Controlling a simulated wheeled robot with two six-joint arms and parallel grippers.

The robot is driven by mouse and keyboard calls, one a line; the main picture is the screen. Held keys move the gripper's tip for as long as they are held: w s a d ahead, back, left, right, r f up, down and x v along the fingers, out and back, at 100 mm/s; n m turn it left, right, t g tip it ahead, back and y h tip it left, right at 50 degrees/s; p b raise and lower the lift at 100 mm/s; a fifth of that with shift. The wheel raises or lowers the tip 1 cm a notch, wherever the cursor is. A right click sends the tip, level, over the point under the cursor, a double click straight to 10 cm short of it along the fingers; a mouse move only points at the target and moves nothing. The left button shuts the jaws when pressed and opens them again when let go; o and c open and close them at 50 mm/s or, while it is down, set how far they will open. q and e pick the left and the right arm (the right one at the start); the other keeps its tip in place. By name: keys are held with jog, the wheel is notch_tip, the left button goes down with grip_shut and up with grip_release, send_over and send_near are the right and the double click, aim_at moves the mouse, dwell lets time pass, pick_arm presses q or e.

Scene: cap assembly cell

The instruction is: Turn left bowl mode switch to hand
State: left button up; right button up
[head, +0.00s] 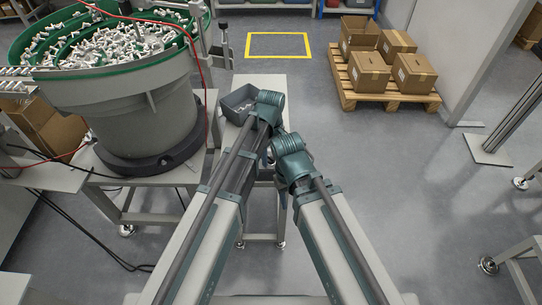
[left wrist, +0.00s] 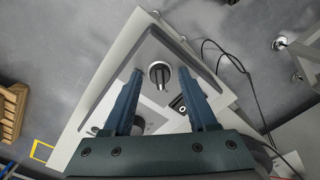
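A rotary switch (left wrist: 160,73) with a black knob and silver ring sits on a grey panel (left wrist: 150,48) in the left wrist view. The knob's bar runs roughly up and down in the picture; its labels are too small to read. My left gripper (left wrist: 160,84) is open, with one finger on each side of the switch in the picture. I see no clear contact between fingers and knob. In the head view, the left bowl feeder (head: 150,108) stands at the left, full of small white parts. The switch is not visible there. My right arm shows, but its gripper is hidden.
Cardboard boxes (head: 408,73) sit on a wooden pallet (head: 392,98) at the back right. Cables (left wrist: 240,68) hang near the panel. The floor on the right is mostly clear.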

pick_arm(q)
grip_shut()
jog(key=m, duration=0.4)
jog(key=shift+m, duration=0.3)
jog(key=m, duration=0.4)
jog(key=shift+m, duration=0.3)
jog(key=m, duration=0.4)
jog(key=shift+m, duration=2.4)
